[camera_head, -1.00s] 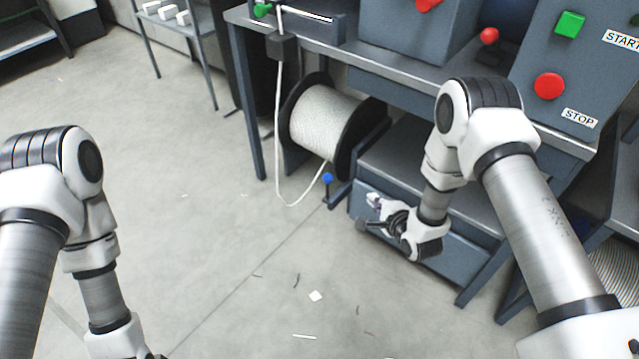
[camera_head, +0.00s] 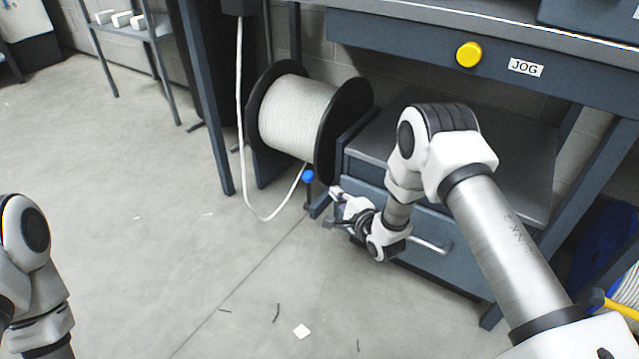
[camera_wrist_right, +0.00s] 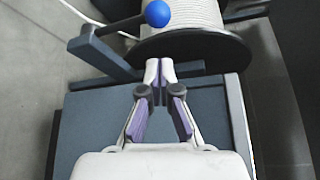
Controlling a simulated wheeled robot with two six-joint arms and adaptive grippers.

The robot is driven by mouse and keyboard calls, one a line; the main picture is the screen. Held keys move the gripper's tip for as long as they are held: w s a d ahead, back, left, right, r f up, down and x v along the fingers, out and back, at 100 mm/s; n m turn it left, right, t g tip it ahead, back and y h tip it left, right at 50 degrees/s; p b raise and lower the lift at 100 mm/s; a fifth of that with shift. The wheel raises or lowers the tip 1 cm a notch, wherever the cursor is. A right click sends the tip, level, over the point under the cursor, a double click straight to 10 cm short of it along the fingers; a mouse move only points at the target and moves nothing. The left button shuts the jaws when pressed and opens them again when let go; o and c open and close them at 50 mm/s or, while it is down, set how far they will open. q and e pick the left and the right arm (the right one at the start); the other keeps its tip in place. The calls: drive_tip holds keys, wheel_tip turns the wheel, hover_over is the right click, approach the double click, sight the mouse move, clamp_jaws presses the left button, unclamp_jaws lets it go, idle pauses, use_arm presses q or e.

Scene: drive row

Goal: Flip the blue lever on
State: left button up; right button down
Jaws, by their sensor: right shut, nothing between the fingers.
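The blue lever (camera_head: 308,176) has a round blue knob on a dark stem and stands low beside the cable spool, left of the drawer cabinet. In the right wrist view its knob (camera_wrist_right: 157,13) is at the top, with its dark arm reaching down to the left. My right gripper (camera_head: 333,207) is shut and empty, a little right of and below the knob in the head view. In the right wrist view its closed fingertips (camera_wrist_right: 160,68) are apart from the knob. My left arm shows at the left edge; its gripper is out of the frame.
A spool of white cable (camera_head: 298,115) with black flanges sits behind the lever. The drawer cabinet (camera_head: 455,262) is close to my right gripper. A yellow JOG button (camera_head: 468,54) is on the bench edge above. The floor at left is open, with small scraps in front.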

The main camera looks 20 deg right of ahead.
sight(308, 191)
drive_tip(key=shift+w, duration=0.1)
drive_tip(key=b+x, duration=0.6)
drive_tip(key=x, duration=0.3)
drive_tip(key=shift+w+f, duration=0.1)
drive_tip(key=shift+f, duration=0.15)
drive_tip(key=shift+w+a+r, duration=0.1)
drive_tip(key=shift+w, duration=0.2)
drive_tip(key=shift+r, duration=0.1)
